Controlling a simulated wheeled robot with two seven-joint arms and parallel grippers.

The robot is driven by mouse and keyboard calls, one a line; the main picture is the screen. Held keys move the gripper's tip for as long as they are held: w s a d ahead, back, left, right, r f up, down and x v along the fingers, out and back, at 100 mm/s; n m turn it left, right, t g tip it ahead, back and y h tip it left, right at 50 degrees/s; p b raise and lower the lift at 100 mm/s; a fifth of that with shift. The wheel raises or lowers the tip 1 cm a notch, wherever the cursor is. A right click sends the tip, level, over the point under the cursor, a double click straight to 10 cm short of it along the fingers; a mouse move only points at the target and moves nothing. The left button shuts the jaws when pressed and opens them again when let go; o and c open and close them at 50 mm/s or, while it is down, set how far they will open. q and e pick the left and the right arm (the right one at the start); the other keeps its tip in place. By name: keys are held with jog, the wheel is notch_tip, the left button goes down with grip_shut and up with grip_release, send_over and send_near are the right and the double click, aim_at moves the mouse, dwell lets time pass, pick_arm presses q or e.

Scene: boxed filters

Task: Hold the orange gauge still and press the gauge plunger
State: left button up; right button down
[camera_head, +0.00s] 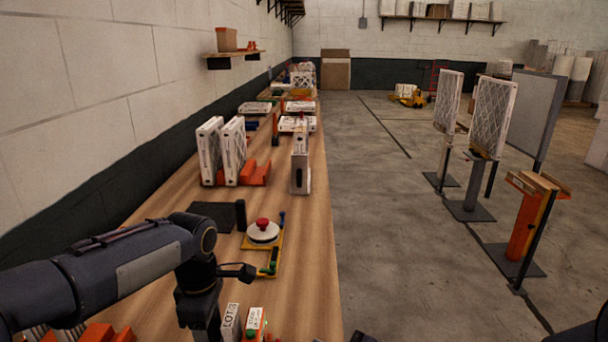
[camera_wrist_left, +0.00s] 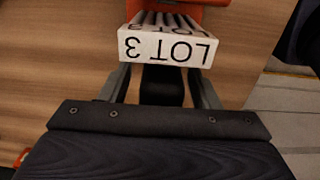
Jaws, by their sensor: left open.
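A white block lettered LOT 3 (camera_wrist_left: 168,48) lies just beyond my left gripper (camera_wrist_left: 162,76) in the left wrist view, with dark ribs behind its face. The two fingers stand apart at its near side, and no grip on it shows. An orange part (camera_wrist_left: 215,18) is at that view's top edge; I cannot tell if it is the gauge. In the head view my left gripper (camera_head: 200,312) points down at the table's near end, its fingertips out of sight. A white block marked LOT (camera_head: 230,321) is right of it. No gauge plunger is clearly identifiable.
A red button on a white dome (camera_head: 263,231) sits on a yellow base beyond the gripper. A dark mat (camera_head: 213,214) is left of it. White boxed filters (camera_head: 232,150) stand in an orange rack farther back.

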pick_arm(q)
jog(key=shift+r, duration=0.1)
